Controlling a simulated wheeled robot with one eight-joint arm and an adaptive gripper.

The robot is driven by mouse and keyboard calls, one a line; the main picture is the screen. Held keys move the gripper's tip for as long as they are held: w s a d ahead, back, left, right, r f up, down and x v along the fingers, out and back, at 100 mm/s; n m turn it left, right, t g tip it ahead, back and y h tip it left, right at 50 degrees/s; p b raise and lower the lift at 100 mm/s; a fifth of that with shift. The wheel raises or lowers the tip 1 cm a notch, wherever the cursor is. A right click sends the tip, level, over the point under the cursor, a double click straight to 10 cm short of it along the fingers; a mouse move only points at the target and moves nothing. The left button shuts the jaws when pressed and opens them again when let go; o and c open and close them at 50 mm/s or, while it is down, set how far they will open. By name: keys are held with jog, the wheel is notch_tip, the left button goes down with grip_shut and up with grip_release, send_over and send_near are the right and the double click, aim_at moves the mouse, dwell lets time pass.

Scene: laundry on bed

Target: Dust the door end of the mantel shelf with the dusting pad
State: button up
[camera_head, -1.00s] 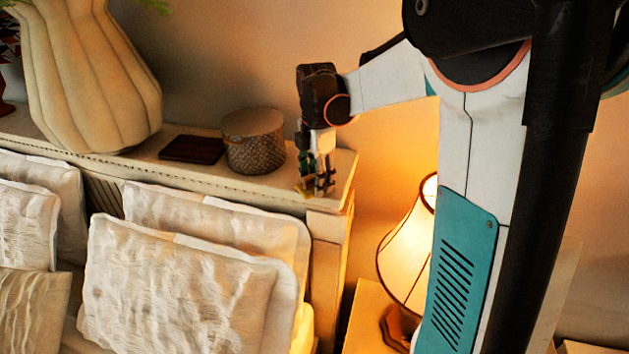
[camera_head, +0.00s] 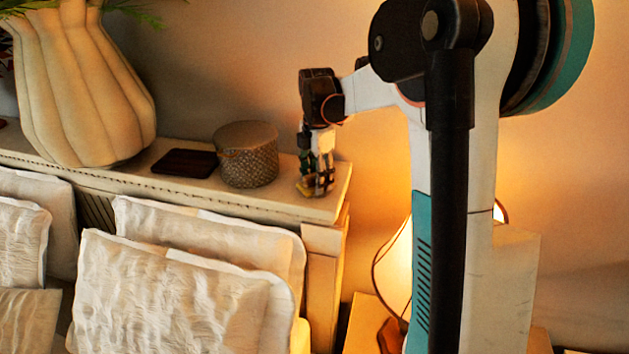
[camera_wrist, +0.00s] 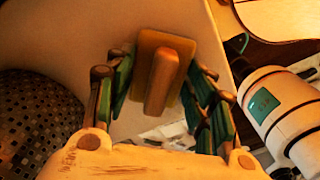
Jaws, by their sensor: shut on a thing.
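The mantel shelf (camera_head: 275,199) is a pale ledge above the pillows, with its right-hand end near the lamp. My gripper (camera_head: 317,185) points down over that end, right of the woven round box. In the wrist view my gripper (camera_wrist: 160,92) is shut on the dusting pad (camera_wrist: 163,75), an orange-brown rectangular pad with a raised handle bar between the fingers. The pale shelf top (camera_wrist: 80,35) shows behind it. In the head view the fingers mostly hide the pad, and I cannot tell whether it touches the shelf.
The woven lidded box (camera_head: 247,155) stands close left of my gripper. A dark flat case (camera_head: 184,162) and a large ribbed vase (camera_head: 85,90) stand farther left. White pillows (camera_head: 170,290) lean below the shelf. A lit lamp (camera_head: 393,265) stands at lower right.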

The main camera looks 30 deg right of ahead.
aim_at(305, 190)
jog(key=shift+w+d, duration=1.4)
jog(key=shift+w, duration=0.05)
jog(key=shift+w+a+f, duration=0.1)
jog(key=shift+w+a, duration=0.4)
jog(key=shift+a, duration=0.15)
jog(key=shift+s+a+b, duration=0.45)
jog(key=shift+s+a, duration=0.2)
jog(key=shift+a, duration=0.2)
jog(key=shift+s+a+r, duration=0.2)
jog(key=shift+s+a, duration=1.7)
jog(key=shift+s, duration=0.05)
jog(key=shift+s+a+f+b, duration=0.15)
jog(key=shift+s+a+b, duration=0.2)
jog(key=shift+s+a, duration=0.95)
jog(key=shift+w+a, duration=0.7)
jog(key=shift+w, duration=0.05)
jog(key=shift+w+d+b, duration=0.3)
jog(key=shift+w+d, duration=0.9)
jog(key=shift+d, duration=0.15)
jog(key=shift+w+d, duration=2.75)
